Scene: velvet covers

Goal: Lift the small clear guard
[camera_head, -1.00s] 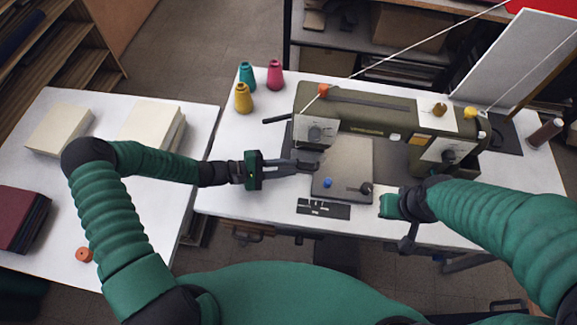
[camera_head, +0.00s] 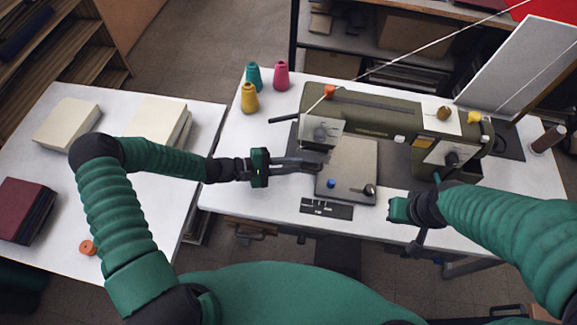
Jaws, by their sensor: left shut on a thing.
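An olive sewing machine (camera_head: 375,118) stands on the white table, with a pale plate (camera_head: 327,126) on its left end. My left gripper (camera_head: 316,166) reaches in from the left, its dark fingers just below that plate, beside the grey machine bed (camera_head: 352,160). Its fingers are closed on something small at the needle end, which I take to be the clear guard. The guard is too small and see-through to make out clearly. My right gripper (camera_head: 400,211) is at the table's front edge, right of the bed, away from the guard. Its fingers do not show clearly.
A blue knob (camera_head: 331,183) and a dark knob (camera_head: 369,190) are on the bed's front part. A black marked strip (camera_head: 326,209) lies in front. Teal (camera_head: 253,76), pink (camera_head: 281,75) and yellow (camera_head: 249,98) thread cones stand at the back left. White thread runs above the machine.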

